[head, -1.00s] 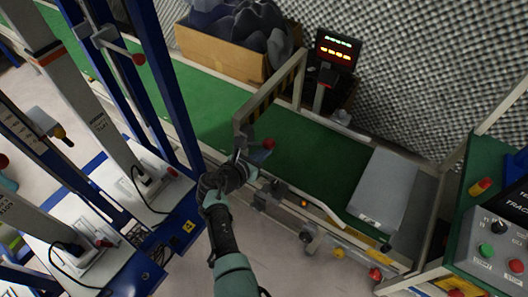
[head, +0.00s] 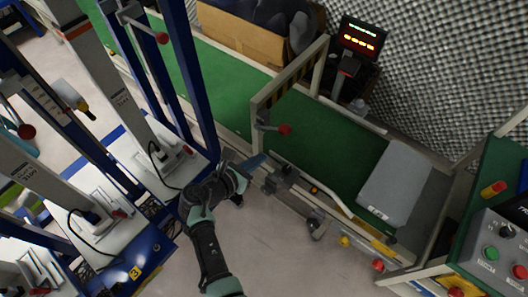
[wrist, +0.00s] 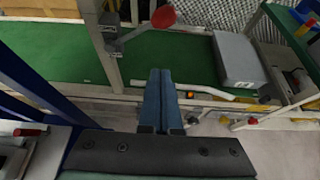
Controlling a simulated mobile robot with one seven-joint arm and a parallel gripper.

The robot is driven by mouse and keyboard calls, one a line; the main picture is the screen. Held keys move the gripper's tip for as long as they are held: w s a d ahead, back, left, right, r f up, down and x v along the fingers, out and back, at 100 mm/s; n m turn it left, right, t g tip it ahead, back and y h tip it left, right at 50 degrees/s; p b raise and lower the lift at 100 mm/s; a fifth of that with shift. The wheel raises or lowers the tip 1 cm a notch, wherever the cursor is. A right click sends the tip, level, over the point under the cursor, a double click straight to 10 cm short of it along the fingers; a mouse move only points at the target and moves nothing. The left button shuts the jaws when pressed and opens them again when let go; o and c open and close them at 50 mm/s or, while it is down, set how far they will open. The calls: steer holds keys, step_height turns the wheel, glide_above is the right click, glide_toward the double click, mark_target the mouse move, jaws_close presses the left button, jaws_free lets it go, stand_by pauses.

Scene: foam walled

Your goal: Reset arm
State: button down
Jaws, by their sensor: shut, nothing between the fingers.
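My gripper (head: 256,161) is in the middle of the head view, beside the near edge of the green conveyor (head: 312,135). Its two blue-grey fingers are together and hold nothing; they also show in the wrist view (wrist: 161,98). A lever with a red knob (head: 285,130) sticks out from the beige gate frame (head: 257,104) just beyond the fingertips, apart from them. In the wrist view the red knob (wrist: 163,16) is above and ahead of the fingers.
A grey box (head: 394,180) lies on the belt's right part. Blue-framed machines (head: 188,75) stand close on the left. A cardboard box (head: 240,40) and a lit display (head: 361,36) are at the back. A control panel (head: 500,255) is at the lower right. Floor shows below my gripper.

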stand_by(0.6)
steer(key=w+a+r+m+t+y+p, duration=0.15)
steer(key=w+r+m+t, duration=0.5)
steer(key=r, duration=1.45)
steer(key=w+r+m+t+y+p, duration=0.1)
steer(key=w+r+m+y+p, duration=0.15)
steer(key=r+m, duration=1.3)
steer(key=s+d+r+t+y+p, duration=0.15)
steer(key=s+r, duration=0.25)
steer(key=r, duration=0.7)
steer(key=s+d+r+t+p, duration=0.1)
steer(key=s+r+t, duration=0.15)
steer(key=r, duration=0.95)
steer(key=s+d+r+m+t+y+p, duration=0.1)
steer(key=s+r+m+t, duration=0.4)
steer(key=s+r, duration=1.1)
steer(key=shift+s+d+r+m+t+y+p, duration=0.2)
steer(key=shift+d+r+m+t+y+p, duration=0.15)
steer(key=shift+d+r+m+y, duration=0.4)
